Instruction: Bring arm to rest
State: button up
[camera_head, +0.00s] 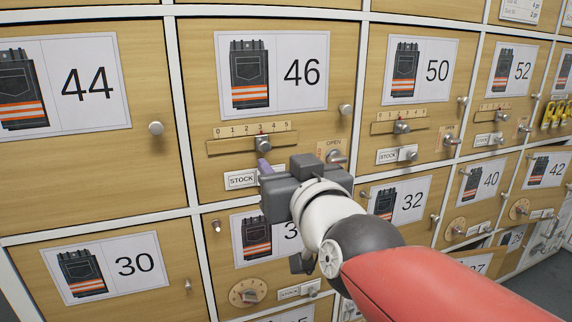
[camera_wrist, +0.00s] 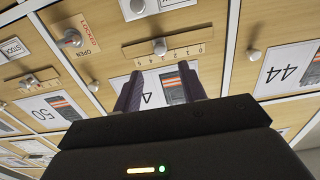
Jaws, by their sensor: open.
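My gripper (camera_head: 266,168) is in front of the lower part of the wooden door numbered 46 (camera_head: 340,75), just below its slider knob (camera_head: 263,144). One finger shows in the head view; the other is hidden by the gripper body. In the wrist view, my gripper (camera_wrist: 160,88) has both dark fingers apart with nothing between them. The slider knob (camera_wrist: 160,46) lies beyond the fingertips, and I see no contact. The knob stands near 3 on its 0-to-5 scale. My arm reaches in from the lower right.
Around it are door 44 (camera_head: 140,85), door 30 (camera_head: 180,255), door 50 (camera_head: 375,90) and door 32 (camera_head: 425,185), with protruding knobs. A rotary handle (camera_head: 335,157) by an OPEN label is close to the gripper's right. Grey floor (camera_head: 545,285) shows at lower right.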

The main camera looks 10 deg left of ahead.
jog(key=s+d+f+m+g+h+p, duration=0.25)
jog(key=d+f+g+h, duration=0.2)
jog(key=d+f, duration=0.65)
jog(key=s+d+f+m+g+h+p, duration=0.3)
jog(key=s+d+f, duration=0.4)
jog(key=s+d, duration=0.3)
jog(key=d+m+g+h, duration=0.1)
jog(key=d+g, duration=0.1)
jog(key=d, duration=0.1)
jog(key=shift+s+d+f+h, duration=0.2)
jog(key=shift+s+d+h, duration=0.15)
jog(key=shift+d, duration=0.05)
dwell(0.9)
